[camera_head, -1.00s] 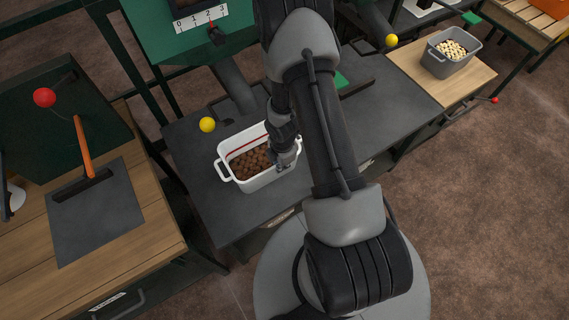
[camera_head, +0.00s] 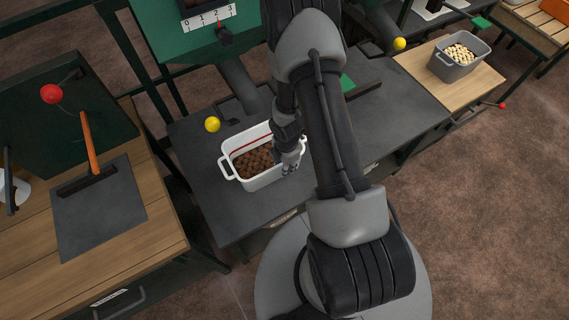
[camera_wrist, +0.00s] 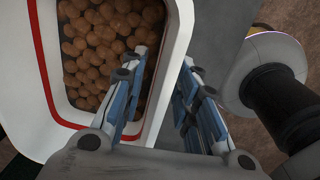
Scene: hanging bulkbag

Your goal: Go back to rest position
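My gripper (camera_head: 290,169) is at the right end of a white bin with a red stripe (camera_head: 228,165), which holds brown round pieces (camera_head: 252,163). In the wrist view, the two blue-padded fingers of my gripper (camera_wrist: 160,85) stand apart. The right edge of the white bin (camera_wrist: 178,45) shows between and behind them. I see nothing held between the fingers. I cannot tell whether they touch the bin. The bin stands on a dark grey tabletop (camera_head: 215,205).
A green scale machine (camera_head: 190,40) stands behind. A grey bin with pale pieces (camera_head: 455,70) is at back right. Brown floor is clear at right.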

